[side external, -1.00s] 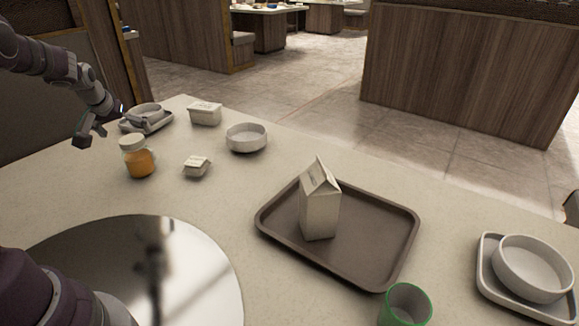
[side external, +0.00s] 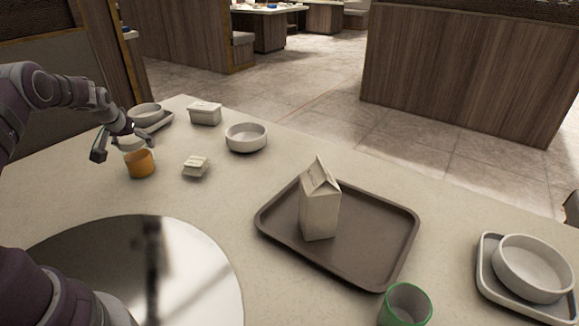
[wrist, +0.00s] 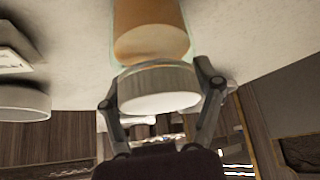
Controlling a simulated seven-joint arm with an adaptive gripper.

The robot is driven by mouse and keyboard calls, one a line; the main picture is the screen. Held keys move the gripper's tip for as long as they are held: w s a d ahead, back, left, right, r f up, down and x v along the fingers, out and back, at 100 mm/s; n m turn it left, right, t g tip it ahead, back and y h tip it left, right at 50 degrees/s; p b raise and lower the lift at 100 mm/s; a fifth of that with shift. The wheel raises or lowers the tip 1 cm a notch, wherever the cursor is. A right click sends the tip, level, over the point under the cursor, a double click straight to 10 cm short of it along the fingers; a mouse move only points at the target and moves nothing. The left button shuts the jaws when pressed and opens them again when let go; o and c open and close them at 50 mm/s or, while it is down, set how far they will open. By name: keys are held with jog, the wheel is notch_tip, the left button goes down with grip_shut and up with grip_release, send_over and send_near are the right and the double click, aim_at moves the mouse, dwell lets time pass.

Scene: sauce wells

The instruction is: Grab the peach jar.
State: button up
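The peach jar (side external: 139,163) stands upright on the table at the left, with an orange body and a white lid. In the wrist view the jar (wrist: 150,38) is upside down in the picture, its pale lid (wrist: 158,88) toward me. My gripper (side external: 124,146) is at the lid's height, partly hiding it in the side view. In the wrist view my gripper (wrist: 158,86) has one finger on each side of the lid.
A small white packet (side external: 195,167) and a white bowl (side external: 246,138) stand right of the jar. A brown tray (side external: 380,262) holds a carton (side external: 320,205). A round mirror-like disc (side external: 195,270) lies in front.

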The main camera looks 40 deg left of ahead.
jog(key=c, duration=0.6)
